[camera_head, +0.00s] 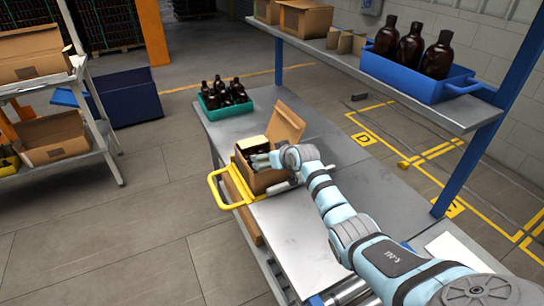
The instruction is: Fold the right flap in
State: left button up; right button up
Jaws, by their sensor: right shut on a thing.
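A cardboard box (265,182) stands open on the grey workbench. A large flap (286,122) stands up and leans outward at its back right. A smaller flap (252,143) with a bright top shows at its back left. Dark shapes show inside the box, too small to tell apart. My right gripper (259,160) is over the box opening, with its arm coming in from the lower right. Its jaws are shut at the box, seemingly on a flap; the gripped part is small and mostly hidden by the gripper. My left gripper is not in view.
A yellow handle frame (216,190) is beside the box's left. A green crate (226,106) of amber bottles stands at the bench's far end. A blue bin (414,76) with large bottles sits on the raised shelf at right. The near bench surface (290,235) is clear.

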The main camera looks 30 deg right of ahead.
jog(key=o, duration=0.9)
jog(key=shift+w, duration=0.1)
jog(key=v, duration=1.2)
jog(key=shift+d, duration=0.1)
